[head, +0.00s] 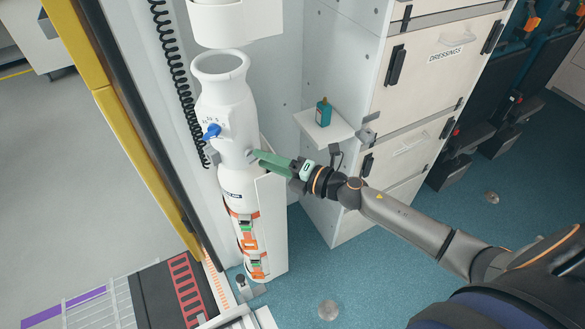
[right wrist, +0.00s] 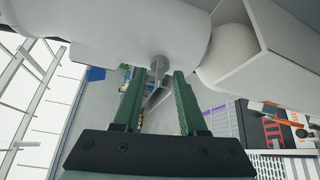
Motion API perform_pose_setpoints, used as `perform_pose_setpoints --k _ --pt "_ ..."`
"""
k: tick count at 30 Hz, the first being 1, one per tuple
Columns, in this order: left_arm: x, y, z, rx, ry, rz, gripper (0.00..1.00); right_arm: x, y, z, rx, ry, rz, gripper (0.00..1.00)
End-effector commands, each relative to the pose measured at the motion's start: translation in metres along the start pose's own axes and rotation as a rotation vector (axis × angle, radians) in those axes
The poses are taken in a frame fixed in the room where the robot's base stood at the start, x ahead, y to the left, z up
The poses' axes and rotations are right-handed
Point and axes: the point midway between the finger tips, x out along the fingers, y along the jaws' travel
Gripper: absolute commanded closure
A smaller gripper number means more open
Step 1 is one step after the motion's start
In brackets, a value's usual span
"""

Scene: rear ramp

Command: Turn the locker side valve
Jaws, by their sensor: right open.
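A white cylinder-shaped unit (head: 234,120) stands upright in its locker bay, with a blue knob (head: 211,131) on its front. A small grey side valve (right wrist: 158,68) sticks out of the white body in the right wrist view, with a flat lever below its stem. My right gripper (head: 256,157) reaches the right side of the cylinder in the head view. Its green fingers hide most of the valve there. In the right wrist view the fingers (right wrist: 157,78) are open, one on each side of the valve, apparently not touching it. My left gripper is out of view.
A small shelf (head: 322,132) with a teal bottle (head: 323,112) stands just right of the gripper. The drawer cabinet (head: 425,70) is behind it. Orange-buckled straps (head: 247,235) hold the cylinder's lower part. A yellow-edged post (head: 120,130) stands at left.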

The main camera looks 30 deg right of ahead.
Motion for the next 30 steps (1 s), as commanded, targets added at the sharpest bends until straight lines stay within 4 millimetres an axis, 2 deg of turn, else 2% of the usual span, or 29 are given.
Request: perform_pose_setpoints --k 6,15,22,30 --pt "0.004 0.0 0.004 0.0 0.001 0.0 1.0 -0.041 -0.003 -0.001 0.001 0.002 -0.004 0.59" --pt "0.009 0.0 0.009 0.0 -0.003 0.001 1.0 -0.086 -0.002 -0.001 0.0 0.002 -0.004 0.59" --pt "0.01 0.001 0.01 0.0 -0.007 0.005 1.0 -0.104 -0.001 -0.001 0.001 0.001 -0.002 0.59" --pt "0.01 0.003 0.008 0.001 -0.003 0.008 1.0 -0.107 0.0 0.0 -0.001 0.001 -0.001 0.59"
